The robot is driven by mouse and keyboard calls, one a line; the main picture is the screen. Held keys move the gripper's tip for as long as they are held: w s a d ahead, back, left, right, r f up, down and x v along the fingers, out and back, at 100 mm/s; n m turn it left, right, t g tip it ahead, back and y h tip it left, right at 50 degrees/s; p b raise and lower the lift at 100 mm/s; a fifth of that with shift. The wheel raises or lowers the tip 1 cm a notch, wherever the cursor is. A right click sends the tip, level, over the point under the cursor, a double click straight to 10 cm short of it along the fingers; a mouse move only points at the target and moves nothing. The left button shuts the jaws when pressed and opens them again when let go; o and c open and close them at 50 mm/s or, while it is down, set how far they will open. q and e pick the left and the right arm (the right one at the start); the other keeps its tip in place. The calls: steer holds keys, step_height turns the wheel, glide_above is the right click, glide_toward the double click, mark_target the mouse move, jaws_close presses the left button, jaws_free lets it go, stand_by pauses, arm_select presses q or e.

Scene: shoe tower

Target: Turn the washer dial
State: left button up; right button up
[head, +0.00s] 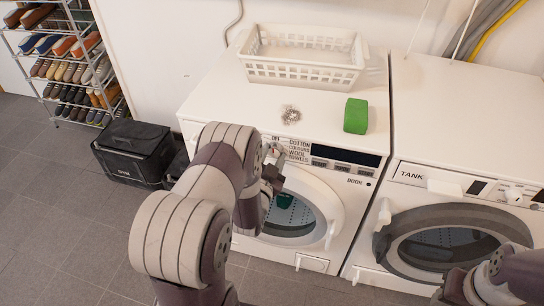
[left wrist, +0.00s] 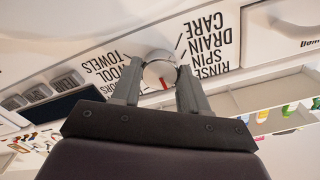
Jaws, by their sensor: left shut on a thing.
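The washer (head: 352,190) is the left of two white front-loaders. Its round white dial (left wrist: 160,72) sits on the front panel among printed labels, including WOOL, TOWELS, RINSE, SPIN and DRAIN. A red mark on the dial's face shows in the left wrist view, on the side toward my gripper's palm. My left gripper (left wrist: 157,88) is shut on the dial, one finger on each side of it. In the head view my left gripper (head: 273,160) is at the panel's left part, and my arm partly hides the dial and door. My right gripper cannot be made out; only part of that arm shows at lower right.
A white basket (head: 302,70), a metallic scrubber (head: 291,115) and a green block (head: 356,116) stand on the washer. A second machine (head: 470,150) labelled TANK stands close on the right. A black GYM bag (head: 132,151) and a shoe rack (head: 70,70) are at left.

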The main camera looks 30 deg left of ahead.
arm_select(q)
steer(key=shift+m, duration=0.3)
steer(key=o, duration=1.1)
steer(key=shift+c, duration=0.2)
arm_select(e)
steer(key=shift+f, duration=0.1)
